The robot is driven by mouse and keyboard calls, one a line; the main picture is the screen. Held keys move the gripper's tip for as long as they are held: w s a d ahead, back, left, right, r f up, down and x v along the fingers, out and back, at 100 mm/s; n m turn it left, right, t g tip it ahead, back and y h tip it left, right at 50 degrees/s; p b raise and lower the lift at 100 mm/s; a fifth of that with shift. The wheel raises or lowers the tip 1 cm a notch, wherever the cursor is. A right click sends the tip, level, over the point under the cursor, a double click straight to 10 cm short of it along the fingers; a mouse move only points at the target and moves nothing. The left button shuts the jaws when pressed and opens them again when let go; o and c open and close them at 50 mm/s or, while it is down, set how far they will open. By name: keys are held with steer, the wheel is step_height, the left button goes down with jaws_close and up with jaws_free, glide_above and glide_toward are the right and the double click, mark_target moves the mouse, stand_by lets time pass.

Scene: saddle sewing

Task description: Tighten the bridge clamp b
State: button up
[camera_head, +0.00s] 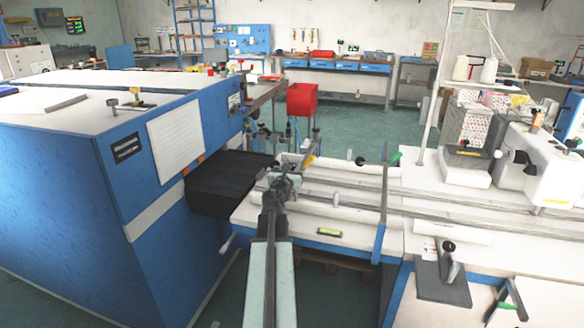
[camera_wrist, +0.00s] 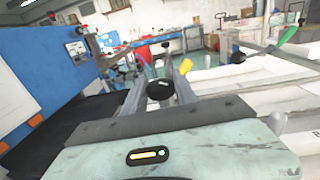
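My gripper (camera_head: 284,180) is over the left end of the white bench, beside the blue cabinet. In the wrist view, its two grey fingers (camera_wrist: 160,80) stand apart, with a round black knob (camera_wrist: 160,89) showing between them. I cannot tell whether they touch the knob, and its lower part is hidden by my gripper body. I cannot tell for sure which part is bridge clamp b. A bar with a green lever (camera_head: 394,158) crosses the bench rails to the right. The green lever also shows in the wrist view (camera_wrist: 290,30).
The blue cabinet (camera_head: 190,240) and a black box (camera_head: 215,187) stand close on the left. Another black knob (camera_head: 361,160) rises from the bench. A yellow piece (camera_wrist: 185,66) is just beyond the fingers. A red bin (camera_head: 302,99) is behind. A white machine (camera_head: 550,165) stands at right.

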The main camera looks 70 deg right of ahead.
steer(key=c, duration=0.5)
steer(key=shift+a, duration=0.15)
jaws_close()
steer(key=shift+w+g, duration=0.1)
steer(key=shift+g, duration=0.2)
steer(key=shift+m+g, duration=0.3)
steer(key=shift+m, duration=0.1)
steer(key=m+g, duration=0.1)
steer(key=g, duration=0.1)
steer(key=m+g, duration=0.1)
steer(key=g, duration=0.1)
steer(key=m+g, duration=0.1)
steer(key=shift+w+d+m+g+y, duration=0.15)
steer(key=shift+d+m+g+y, duration=0.15)
steer(key=shift+m+g+y, duration=0.1)
steer(key=m+g+y, duration=0.1)
steer(key=m+g, duration=0.1)
steer(key=g, duration=0.2)
steer(key=shift+m+y, duration=0.4)
steer(key=shift+a+m+g+y, duration=0.1)
steer(key=shift+m+g+y, duration=0.55)
steer(key=shift+g, duration=0.25)
steer(key=shift+s+r+m+g, duration=0.1)
steer(key=shift+s+m+g, duration=0.1)
steer(key=shift+m+g, duration=0.1)
